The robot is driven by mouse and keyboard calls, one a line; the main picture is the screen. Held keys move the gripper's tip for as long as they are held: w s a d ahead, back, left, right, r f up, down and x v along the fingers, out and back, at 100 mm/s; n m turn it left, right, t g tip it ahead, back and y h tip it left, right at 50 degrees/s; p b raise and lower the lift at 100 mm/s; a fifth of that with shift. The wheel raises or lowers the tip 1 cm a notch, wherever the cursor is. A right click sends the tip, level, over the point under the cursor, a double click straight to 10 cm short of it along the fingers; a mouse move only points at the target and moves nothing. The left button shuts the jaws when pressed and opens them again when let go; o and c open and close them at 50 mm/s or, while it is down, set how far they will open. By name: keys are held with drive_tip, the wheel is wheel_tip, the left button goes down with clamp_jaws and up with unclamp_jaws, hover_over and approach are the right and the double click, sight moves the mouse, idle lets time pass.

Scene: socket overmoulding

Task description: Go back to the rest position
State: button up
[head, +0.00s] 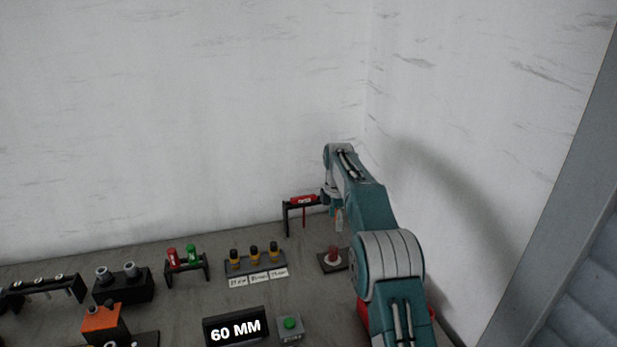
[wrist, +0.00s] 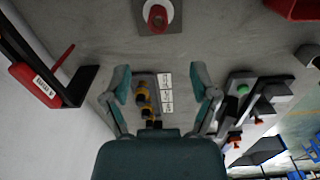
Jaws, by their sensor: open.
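My gripper (wrist: 160,92) is open and empty in the wrist view, with its two fingers spread apart above the table. In the head view its end (head: 339,220) hangs down at the back right, partly hidden by my arm, near a red-topped piece on a dark square base (head: 328,266). That red piece also shows at the top of the wrist view (wrist: 157,17), apart from the fingers. The row of black and yellow pieces (wrist: 143,98) lies below, between the fingers in the picture.
A black stand with a red tool (head: 303,200) is close left of my gripper. A rack with red and green pieces (head: 183,257), a display reading 60 MM (head: 235,328) and a green button box (head: 290,324) stand on the table. White walls rise behind and at right.

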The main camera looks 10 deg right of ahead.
drive_tip(key=s+r+m+t, duration=0.3)
drive_tip(key=s+r+m, duration=0.7)
drive_tip(key=s+r, duration=0.85)
drive_tip(key=s+f+m, duration=0.2)
drive_tip(key=s+m, duration=0.1)
drive_tip(key=s, duration=0.6)
drive_tip(key=s+f+m+t, duration=0.1)
drive_tip(key=s+f+m, duration=0.2)
drive_tip(key=s, duration=0.6)
drive_tip(key=s+f+m+t, duration=0.1)
drive_tip(key=s+f+m, duration=0.1)
drive_tip(key=s, duration=0.7)
drive_tip(key=shift+f+m, duration=0.2)
drive_tip(key=shift+m, duration=0.6)
drive_tip(key=shift+c, duration=1.2)
